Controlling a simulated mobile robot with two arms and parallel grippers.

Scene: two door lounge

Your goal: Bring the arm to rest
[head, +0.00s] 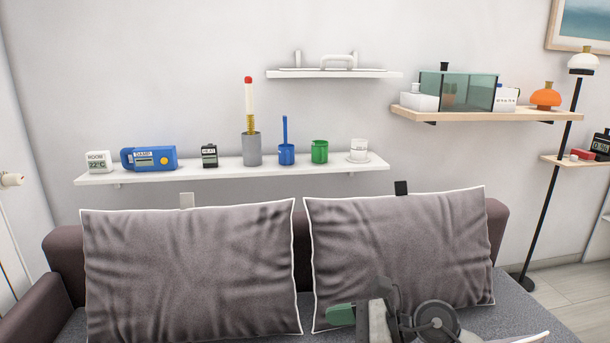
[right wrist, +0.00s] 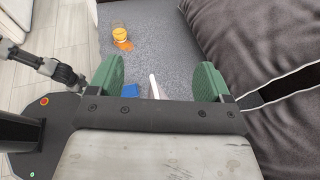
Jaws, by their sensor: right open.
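My right gripper (right wrist: 155,80) is open, its two green fingers spread apart with nothing held between them in the right wrist view. In the head view it (head: 341,315) is low in front of the right sofa cushion (head: 400,250), with one green finger showing and the rest hidden by my wrist. The grey sofa seat (right wrist: 165,50) lies below the fingers. My left gripper is not seen in the head view.
On the seat are an orange-yellow item (right wrist: 121,34), a small blue object (right wrist: 130,90) and a thin white one (right wrist: 154,87). A dark cushion (right wrist: 275,40) is close on the right. A wall shelf (head: 220,172) holds several items above the sofa.

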